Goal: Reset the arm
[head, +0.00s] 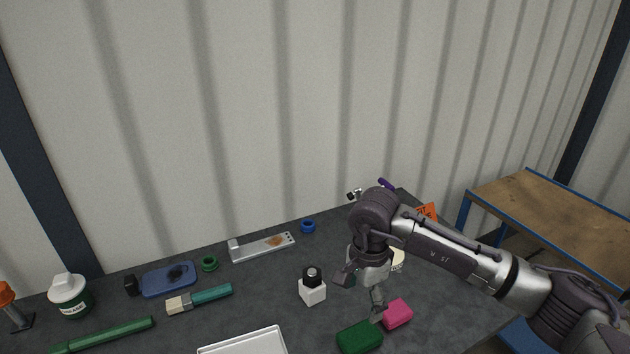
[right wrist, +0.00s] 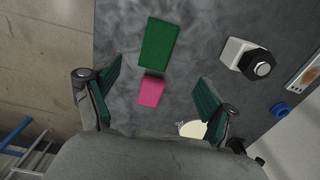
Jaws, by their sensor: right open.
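My right arm reaches in from the right in the head view. My right gripper (head: 360,290) is open and empty above the right part of the dark table (head: 250,312). In the right wrist view its two green-padded fingers (right wrist: 158,84) stand wide apart, with a pink block (right wrist: 151,92) and a green block (right wrist: 160,43) on the table below and beyond them. In the head view the pink block (head: 398,314) and the green block (head: 360,337) lie just below the gripper. A white block with a black coupler (head: 312,289) stands left of the gripper. My left gripper is not in view.
A metal bracket (head: 262,247), blue ring (head: 308,226) and green ring (head: 209,264) lie toward the back. A white tray (head: 243,342) lies in front. A corrugated wall (head: 250,120) stands behind.

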